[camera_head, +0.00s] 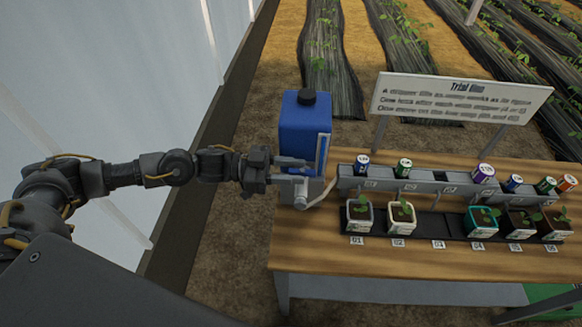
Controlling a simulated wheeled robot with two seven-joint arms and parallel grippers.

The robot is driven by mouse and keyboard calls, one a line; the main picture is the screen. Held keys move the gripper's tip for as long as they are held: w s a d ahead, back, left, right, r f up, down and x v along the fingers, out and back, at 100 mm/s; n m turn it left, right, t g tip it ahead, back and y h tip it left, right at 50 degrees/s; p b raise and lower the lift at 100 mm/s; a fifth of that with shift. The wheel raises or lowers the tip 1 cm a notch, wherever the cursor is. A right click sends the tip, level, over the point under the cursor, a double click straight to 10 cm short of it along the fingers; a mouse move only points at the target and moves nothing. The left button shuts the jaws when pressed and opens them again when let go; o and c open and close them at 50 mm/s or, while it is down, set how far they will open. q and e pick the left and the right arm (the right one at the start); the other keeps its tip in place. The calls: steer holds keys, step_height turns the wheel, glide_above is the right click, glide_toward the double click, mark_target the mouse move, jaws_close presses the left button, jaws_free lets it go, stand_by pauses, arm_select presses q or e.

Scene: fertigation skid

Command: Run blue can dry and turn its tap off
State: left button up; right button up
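The blue can (303,122) is a blue box-shaped container with a black cap, standing upright at the table's left end. Whether the tap is on or off cannot be told. My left gripper (308,171) reaches in from the left, at the can's lower front, just above the fitting. Its two fingers are apart with a gap between them; contact with the tap is unclear. My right gripper is out of view.
The wooden table (380,262) carries a grey rail (425,186) with several small coloured cans. Below it, potted seedlings stand in a dark tray (437,226) with numbered tags; place 03 has no pot. A white sign (455,98) stands behind. The table's front strip is clear.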

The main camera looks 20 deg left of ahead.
arm_select(q)
steer(key=shift+a, duration=0.1)
jaws_close()
